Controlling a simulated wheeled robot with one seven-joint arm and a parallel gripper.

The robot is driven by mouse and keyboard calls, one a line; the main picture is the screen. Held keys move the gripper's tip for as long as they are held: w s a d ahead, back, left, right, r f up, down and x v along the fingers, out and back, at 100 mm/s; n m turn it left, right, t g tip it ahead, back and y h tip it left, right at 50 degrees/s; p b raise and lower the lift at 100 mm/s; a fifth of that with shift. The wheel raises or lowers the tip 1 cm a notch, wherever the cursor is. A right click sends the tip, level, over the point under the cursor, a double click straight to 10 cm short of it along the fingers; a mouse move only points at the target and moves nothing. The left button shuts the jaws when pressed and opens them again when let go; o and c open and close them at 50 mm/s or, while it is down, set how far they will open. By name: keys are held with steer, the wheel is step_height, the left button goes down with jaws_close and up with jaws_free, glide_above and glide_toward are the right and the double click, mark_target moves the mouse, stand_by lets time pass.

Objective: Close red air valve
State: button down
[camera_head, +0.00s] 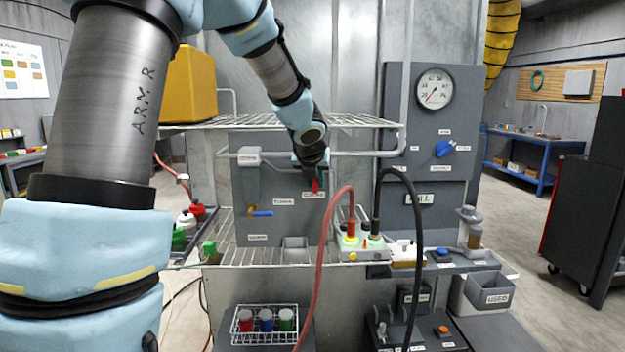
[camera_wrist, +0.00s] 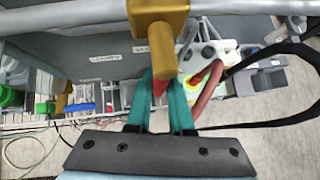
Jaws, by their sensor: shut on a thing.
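The red air valve handle (camera_head: 316,186) is a small red lever on the grey panel at the middle of the head view, pointing down. In the wrist view the red handle (camera_wrist: 159,88) shows between my teal fingers, below a brass valve body (camera_wrist: 160,22) on a grey pipe. My gripper (camera_head: 313,172) is at the valve in the head view, and in the wrist view my gripper (camera_wrist: 163,82) is shut on the handle. The brass body and the fingers hide part of the handle.
A blue-handled valve (camera_head: 261,213) is at left on the same panel. Red and black hoses (camera_head: 322,240) rise from a lit box (camera_head: 364,252) just right of my gripper. A wire shelf (camera_head: 350,120) lies above. A gauge (camera_head: 434,89) is at upper right.

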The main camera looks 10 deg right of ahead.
steer(key=shift+d, duration=0.1)
stand_by(0.4)
steer(key=c, duration=0.8)
jaws_free()
steer(key=p+v, duration=0.4)
steer(key=v, duration=0.6)
steer(key=shift+s+r, duration=0.25)
steer(key=shift+r, duration=0.05)
steer(key=shift+a, duration=0.2)
